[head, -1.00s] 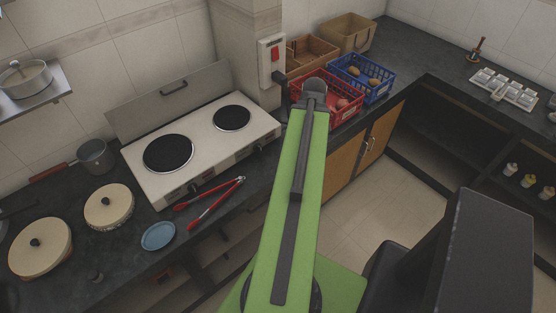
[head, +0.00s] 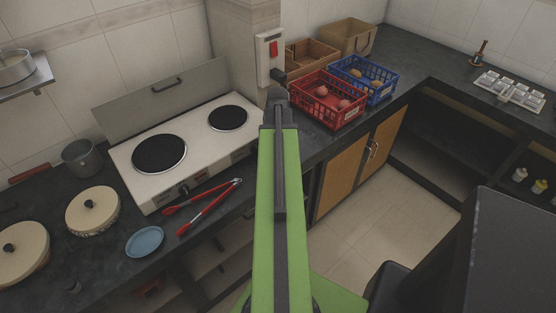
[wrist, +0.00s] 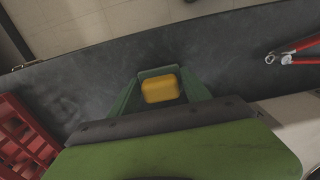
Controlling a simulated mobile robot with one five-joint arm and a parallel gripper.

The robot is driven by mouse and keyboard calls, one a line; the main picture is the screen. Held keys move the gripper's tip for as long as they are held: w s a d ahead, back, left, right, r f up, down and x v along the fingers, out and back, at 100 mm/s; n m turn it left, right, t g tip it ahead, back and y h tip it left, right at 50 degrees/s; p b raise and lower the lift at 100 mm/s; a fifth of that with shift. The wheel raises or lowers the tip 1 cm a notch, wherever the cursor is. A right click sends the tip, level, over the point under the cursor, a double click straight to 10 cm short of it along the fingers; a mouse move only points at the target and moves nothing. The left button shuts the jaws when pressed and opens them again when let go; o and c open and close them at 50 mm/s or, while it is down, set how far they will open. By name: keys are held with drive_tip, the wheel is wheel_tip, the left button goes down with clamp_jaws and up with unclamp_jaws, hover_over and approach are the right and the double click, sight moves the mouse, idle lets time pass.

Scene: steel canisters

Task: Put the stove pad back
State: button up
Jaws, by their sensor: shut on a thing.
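My gripper (wrist: 158,72) is shut on a small yellow block, likely the stove pad (wrist: 160,89), which shows between the green fingers in the wrist view. It is over the dark counter (wrist: 95,75), between the red basket and the stove. In the head view my arm hides the fingers and the pad. The white stove (head: 190,150) with two black round plates stands on the counter at left, its lid raised behind it. Its pale edge shows at the lower right in the wrist view (wrist: 290,110).
Red tongs (head: 203,206) and a blue dish (head: 145,242) lie in front of the stove. Red (head: 328,101) and blue (head: 364,80) baskets stand right of my arm. Lidded pots (head: 92,211) and a grey pot (head: 82,158) stand at left. A wall switch (head: 271,53) is behind.

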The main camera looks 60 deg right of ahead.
drive_tip(key=shift+f, duration=0.65)
drive_tip(key=o, duration=1.2)
drive_tip(key=shift+s+a, duration=0.1)
drive_tip(key=shift+r, duration=0.1)
wheel_tip(320, 180, up, 12)
drive_tip(key=p, duration=1.2)
drive_tip(key=shift+r, duration=0.15)
